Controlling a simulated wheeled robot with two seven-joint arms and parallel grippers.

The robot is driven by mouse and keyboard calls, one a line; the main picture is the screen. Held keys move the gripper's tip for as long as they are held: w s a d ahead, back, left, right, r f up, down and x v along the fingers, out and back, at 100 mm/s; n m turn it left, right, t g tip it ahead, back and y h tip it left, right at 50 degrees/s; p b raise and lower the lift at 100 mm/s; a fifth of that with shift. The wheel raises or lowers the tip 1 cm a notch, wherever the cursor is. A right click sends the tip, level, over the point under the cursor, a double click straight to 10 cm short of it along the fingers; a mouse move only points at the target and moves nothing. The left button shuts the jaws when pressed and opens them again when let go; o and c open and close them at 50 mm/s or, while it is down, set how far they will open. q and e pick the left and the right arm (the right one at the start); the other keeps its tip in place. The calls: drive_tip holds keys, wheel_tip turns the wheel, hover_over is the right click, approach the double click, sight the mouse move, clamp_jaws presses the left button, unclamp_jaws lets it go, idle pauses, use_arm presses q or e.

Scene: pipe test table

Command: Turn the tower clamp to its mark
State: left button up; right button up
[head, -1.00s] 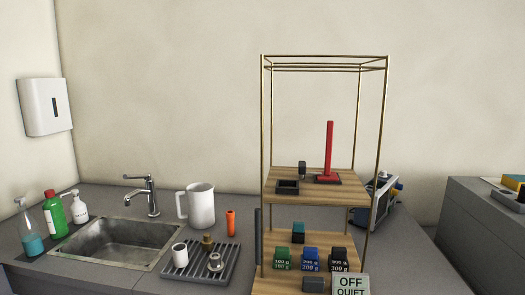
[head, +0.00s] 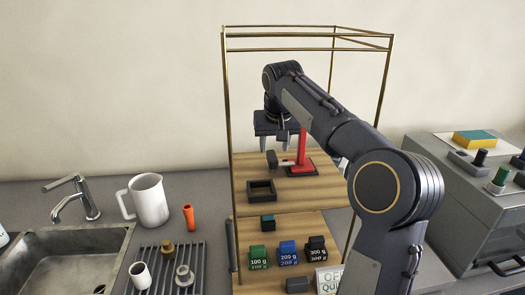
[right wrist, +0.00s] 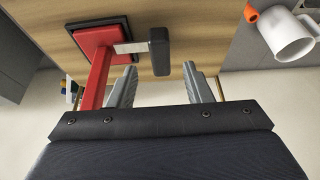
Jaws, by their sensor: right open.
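The tower is a red post (head: 302,149) on a dark square base on the upper wooden shelf. Its clamp is a short metal arm ending in a dark grey block (head: 272,160), pointing left from the post in the head view. In the right wrist view the clamp block (right wrist: 159,52) lies just beyond and between my fingertips, with the red post (right wrist: 99,77) to the left. My right gripper (head: 276,146) is open, fingers pointing down above the clamp; it also shows in the right wrist view (right wrist: 160,74). I cannot make out the mark. My left gripper is out of view.
A thin brass frame (head: 228,130) surrounds the shelves. A dark open tray (head: 262,190) sits in front of the tower. Labelled weights (head: 288,253) stand on the lower shelf. A white jug (head: 149,199), orange object (head: 189,217) and sink are left.

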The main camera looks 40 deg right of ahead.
sight(273, 156)
drive_tip(key=shift+x, duration=2.55)
drive_tip(key=c, duration=1)
